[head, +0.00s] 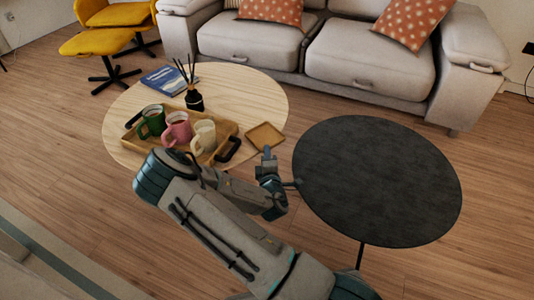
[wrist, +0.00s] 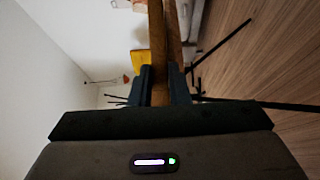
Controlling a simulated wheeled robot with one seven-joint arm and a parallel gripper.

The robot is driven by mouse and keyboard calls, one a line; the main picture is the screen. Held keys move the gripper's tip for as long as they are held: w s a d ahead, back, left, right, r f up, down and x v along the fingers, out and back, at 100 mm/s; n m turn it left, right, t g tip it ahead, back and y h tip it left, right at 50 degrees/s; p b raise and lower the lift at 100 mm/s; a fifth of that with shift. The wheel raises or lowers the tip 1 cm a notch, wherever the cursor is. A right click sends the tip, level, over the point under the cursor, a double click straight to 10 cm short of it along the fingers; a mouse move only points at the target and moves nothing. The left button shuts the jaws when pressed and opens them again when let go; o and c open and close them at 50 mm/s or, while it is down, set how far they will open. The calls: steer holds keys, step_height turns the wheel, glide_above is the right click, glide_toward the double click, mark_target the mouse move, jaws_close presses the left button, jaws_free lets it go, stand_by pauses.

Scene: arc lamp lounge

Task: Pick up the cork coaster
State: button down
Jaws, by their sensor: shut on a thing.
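The cork coaster (head: 265,136) is a flat tan square with a slightly darker rim, in the head view at the right edge of the pale round wooden table (head: 262,88). My gripper (head: 267,156) reaches it from the near side and is shut on its near edge. In the wrist view the coaster (wrist: 158,70) shows edge-on as a narrow brown strip between the two dark fingers of my gripper (wrist: 160,82). I cannot tell whether the coaster touches the tabletop or is held just above it.
A wooden tray (head: 226,127) with green, pink and cream mugs stands left of the coaster. A black reed diffuser (head: 195,101) and a blue book (head: 166,80) lie behind. A bare dark round table (head: 380,180) is close on the right. A grey sofa (head: 365,70) is behind.

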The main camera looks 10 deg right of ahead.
step_height(320, 180, up, 2)
steer(key=shift+r+p, duration=0.1)
steer(key=shift+p, duration=0.4)
steer(key=s+a+r+p, duration=0.1)
steer(key=s+r+p, duration=0.1)
steer(key=s+p, duration=0.2)
steer(key=s+a+r+p, duration=0.1)
steer(key=s+r+p, duration=0.2)
steer(key=s, duration=0.7)
steer(key=shift+p, duration=0.35)
steer(key=w+d+r+n+y, duration=0.2)
steer(key=w+r+y, duration=0.15)
steer(key=w, duration=0.95)
steer(key=s+r+p, duration=0.4)
steer(key=r+p, duration=0.7)
steer(key=p, duration=0.1)
steer(key=s+r+p, duration=0.5)
steer(key=r+p, duration=0.6)
steer(key=p, duration=0.1)
steer(key=shift+s+a+h+p, duration=0.2)
steer(key=shift+s+h+p, duration=0.1)
steer(key=shift+h, duration=0.15)
